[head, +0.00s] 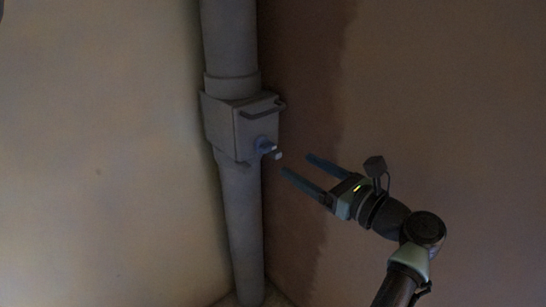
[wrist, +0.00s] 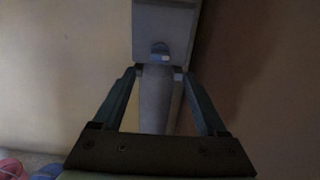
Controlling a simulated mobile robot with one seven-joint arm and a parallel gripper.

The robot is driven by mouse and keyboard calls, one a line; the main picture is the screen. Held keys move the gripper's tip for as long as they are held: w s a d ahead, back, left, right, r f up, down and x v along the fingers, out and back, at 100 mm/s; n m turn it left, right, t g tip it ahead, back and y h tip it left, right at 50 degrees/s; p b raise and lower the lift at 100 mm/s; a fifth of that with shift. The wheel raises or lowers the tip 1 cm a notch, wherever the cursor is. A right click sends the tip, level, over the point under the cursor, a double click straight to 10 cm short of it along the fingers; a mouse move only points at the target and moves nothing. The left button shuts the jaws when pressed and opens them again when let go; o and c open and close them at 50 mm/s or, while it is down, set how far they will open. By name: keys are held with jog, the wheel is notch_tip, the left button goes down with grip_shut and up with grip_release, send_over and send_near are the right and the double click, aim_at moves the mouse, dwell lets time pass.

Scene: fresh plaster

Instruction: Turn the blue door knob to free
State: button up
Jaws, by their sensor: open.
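The blue door knob (head: 265,146) sits low on the front of a grey box door on a vertical pipe in the head view. A pale tip sticks out from it to the lower right. In the wrist view the knob (wrist: 159,50) shows above and between the fingertips, with its pale end at the right. My gripper (head: 295,164) is open and empty, to the right of the knob and a little lower, with a gap between them. In the wrist view my gripper (wrist: 160,70) has its two fingers spread wide.
The grey box (head: 222,118) is part of the pipe (head: 240,205) in the room corner. A dark bar handle (head: 264,109) crosses the door above the knob. Pink and blue items (wrist: 30,167) lie at the lower left of the wrist view. Space around my gripper is clear.

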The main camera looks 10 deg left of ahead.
aim_at(270, 149)
jog(key=b+x, duration=0.3)
jog(key=x, duration=0.5)
jog(key=shift+w+a, duration=0.15)
jog(key=shift+a, duration=0.1)
grip_shut()
